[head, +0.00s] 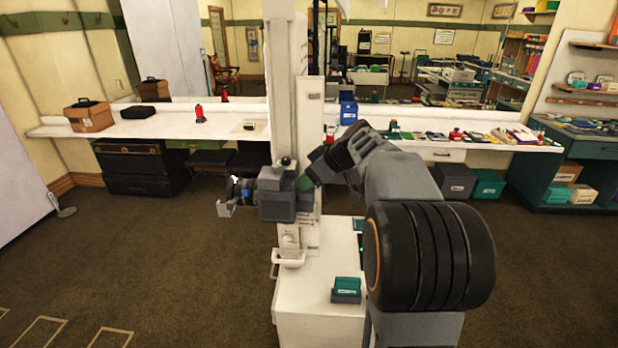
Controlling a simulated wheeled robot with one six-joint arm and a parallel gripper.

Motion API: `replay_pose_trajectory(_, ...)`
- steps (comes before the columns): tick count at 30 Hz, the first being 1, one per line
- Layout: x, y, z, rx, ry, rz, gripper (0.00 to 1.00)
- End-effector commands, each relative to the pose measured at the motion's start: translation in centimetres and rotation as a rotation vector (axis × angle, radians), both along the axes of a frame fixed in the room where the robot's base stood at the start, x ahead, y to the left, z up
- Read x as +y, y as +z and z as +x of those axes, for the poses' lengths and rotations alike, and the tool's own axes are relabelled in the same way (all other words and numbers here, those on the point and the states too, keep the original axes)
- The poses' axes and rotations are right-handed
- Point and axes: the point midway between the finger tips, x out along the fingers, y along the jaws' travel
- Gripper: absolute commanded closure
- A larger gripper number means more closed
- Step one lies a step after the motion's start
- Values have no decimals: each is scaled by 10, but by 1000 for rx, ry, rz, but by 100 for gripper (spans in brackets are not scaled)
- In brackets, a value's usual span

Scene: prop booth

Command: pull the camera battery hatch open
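My gripper (232,196) is left of the middle, in front of the counter and well above the brown floor. It is small and seen from behind and the side, so the gap between its fingers is unclear. I see nothing clearly held in it. I cannot make out a camera or a battery hatch in this view. A small pale flat item (249,126) lies on the counter behind the gripper, too small to identify.
A long white counter (140,128) runs along the mirrored back wall. It bears a brown case (90,117), a black box (154,116) and a red item (200,114). Dark trunks (140,166) stand below. Teal shelving (570,160) is at right. The floor at left is open.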

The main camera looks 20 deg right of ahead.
Motion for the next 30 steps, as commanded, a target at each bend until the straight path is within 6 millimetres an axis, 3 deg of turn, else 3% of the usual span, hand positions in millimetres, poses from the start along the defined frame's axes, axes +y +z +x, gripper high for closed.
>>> replay_pose_trajectory(14, 0, 0, 0, 0, -1, -1, 100)
replay_pose_trajectory(23, -3, -4, -1, -21, -2, 33, 100)
replay_pose_trajectory(30, -13, -10, -6, -101, -4, 167, 100)
